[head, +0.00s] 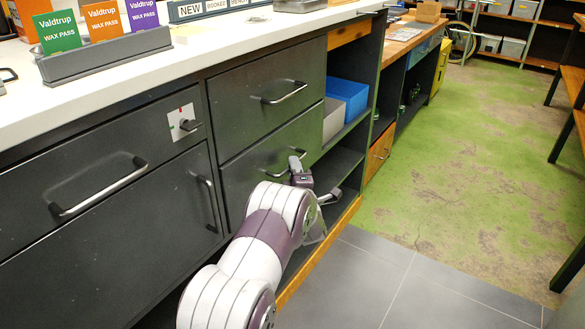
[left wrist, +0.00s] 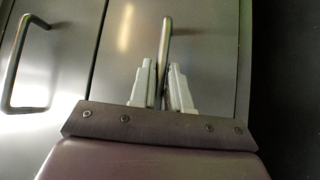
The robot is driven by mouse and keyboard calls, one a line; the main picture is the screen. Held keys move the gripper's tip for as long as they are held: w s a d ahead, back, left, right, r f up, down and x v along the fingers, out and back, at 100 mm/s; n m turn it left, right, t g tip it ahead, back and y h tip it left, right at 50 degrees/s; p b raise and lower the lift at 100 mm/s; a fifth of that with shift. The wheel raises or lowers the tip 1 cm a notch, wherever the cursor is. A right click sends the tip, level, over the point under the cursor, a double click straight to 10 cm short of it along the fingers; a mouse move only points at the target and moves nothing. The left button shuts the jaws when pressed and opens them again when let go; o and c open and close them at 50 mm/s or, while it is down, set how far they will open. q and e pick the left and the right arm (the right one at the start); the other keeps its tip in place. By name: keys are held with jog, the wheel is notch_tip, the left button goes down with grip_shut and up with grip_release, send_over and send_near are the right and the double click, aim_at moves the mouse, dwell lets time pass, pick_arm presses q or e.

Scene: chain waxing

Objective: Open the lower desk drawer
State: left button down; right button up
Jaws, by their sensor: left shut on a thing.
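The lower desk drawer (head: 240,180) is the dark grey front under the upper drawer, and it looks flush with the desk. Its bar handle (head: 272,172) also shows in the left wrist view (left wrist: 166,42), standing between my fingers. My left gripper (head: 296,164) is at the right part of this handle. In the left wrist view my left gripper (left wrist: 164,88) has its two pale fingers closed on the bar, one on each side. My arm hides part of the desk below the drawer. My right gripper is in neither view.
The upper drawer (head: 260,85) is shut above, its handle (left wrist: 22,62) showing in the left wrist view. A cupboard door (head: 130,240) is at left. Open shelves with a blue bin (head: 348,95) are at right. The tiled floor (head: 400,290) in front is clear.

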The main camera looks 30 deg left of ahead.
pick_arm(q)
jog(key=s+d+b, duration=0.2)
jog(key=d, duration=2.5)
jog(key=shift+b, duration=0.3)
jog(key=shift+f, duration=0.1)
jog(key=c, duration=1.2)
grip_release()
jog(key=shift+a, duration=0.1)
jog(key=shift+o, duration=0.2)
jog(key=p+v, duration=0.2)
jog(key=v, duration=1)
jog(key=shift+s+d+p, duration=0.25)
jog(key=shift+s+p, duration=0.1)
